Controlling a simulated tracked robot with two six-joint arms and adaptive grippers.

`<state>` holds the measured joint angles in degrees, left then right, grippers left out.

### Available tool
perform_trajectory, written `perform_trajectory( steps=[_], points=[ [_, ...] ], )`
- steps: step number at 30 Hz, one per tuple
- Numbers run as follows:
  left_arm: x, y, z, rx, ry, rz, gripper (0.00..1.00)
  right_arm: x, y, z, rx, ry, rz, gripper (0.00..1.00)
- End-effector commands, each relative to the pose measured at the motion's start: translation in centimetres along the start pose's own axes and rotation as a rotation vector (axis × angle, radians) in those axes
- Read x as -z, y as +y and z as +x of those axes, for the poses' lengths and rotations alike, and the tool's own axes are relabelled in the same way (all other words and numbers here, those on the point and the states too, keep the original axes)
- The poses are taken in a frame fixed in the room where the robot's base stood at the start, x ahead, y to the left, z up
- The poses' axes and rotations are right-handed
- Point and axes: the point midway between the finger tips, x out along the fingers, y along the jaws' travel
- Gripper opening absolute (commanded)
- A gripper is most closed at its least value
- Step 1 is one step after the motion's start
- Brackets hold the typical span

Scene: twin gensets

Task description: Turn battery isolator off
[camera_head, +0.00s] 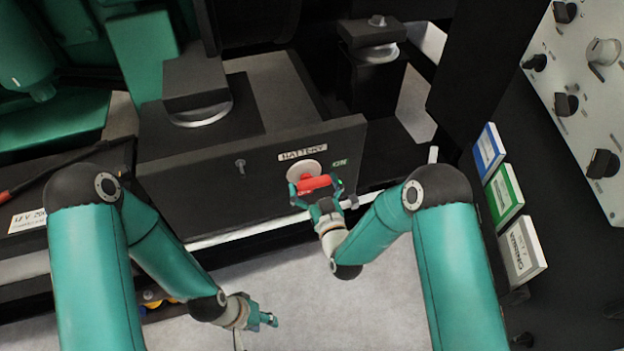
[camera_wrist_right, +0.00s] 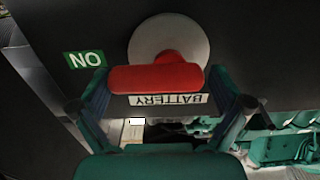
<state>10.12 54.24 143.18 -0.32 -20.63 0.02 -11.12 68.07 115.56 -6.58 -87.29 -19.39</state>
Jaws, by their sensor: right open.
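The battery isolator is a red handle (camera_head: 314,184) on a round pale plate (camera_head: 303,169), fixed to the front of a dark box under a "BATTERY" label (camera_head: 303,153). A green "ON" label (camera_head: 340,163) sits at its right. My right gripper (camera_head: 316,188) is at the handle, with a finger on either side of it. The right wrist view shows the red handle (camera_wrist_right: 156,78) lying crosswise between the open, spread fingers (camera_wrist_right: 158,92). I cannot tell whether either finger touches it. My left gripper (camera_head: 268,320) hangs low above the floor, away from the box, its jaw state unclear.
The dark box (camera_head: 210,190) has a small bolt (camera_head: 240,163) left of the isolator. A control panel with black knobs (camera_head: 566,104) stands at the right. Grey floor (camera_head: 310,300) is clear below.

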Motion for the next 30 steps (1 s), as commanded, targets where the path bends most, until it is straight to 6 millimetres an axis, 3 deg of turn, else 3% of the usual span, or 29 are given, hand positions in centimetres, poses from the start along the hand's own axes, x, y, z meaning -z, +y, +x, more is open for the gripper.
perform_trajectory(
  steps=[4, 12, 13, 22, 30],
  points=[
    [0.0, 0.0, 0.0, 0.0, 0.0, 0.0, 0.4, 0.0, 0.1, -0.2, 0.003, 0.0, -0.001, 0.98],
    [0.0, 0.0, 0.0, 0.0, 0.0, 0.0, 0.4, 0.0, 0.5, -0.3, -0.005, 0.0, -0.001, 0.57],
    [0.1, -0.1, 0.0, 0.0, 0.002, -0.004, 0.4, 0.1, -0.3, -0.1, -0.004, 0.001, -0.001, 0.57],
    [0.0, -0.2, 0.6, 0.0, 0.0, 0.0, 0.4, -0.2, 0.7, -0.4, -0.009, 0.001, 0.031, 0.57],
    [0.0, -1.0, 2.7, 0.0, 0.0, 0.0, 0.4, -0.6, 0.8, -0.4, -0.009, 0.004, 0.168, 0.57]
  ],
)
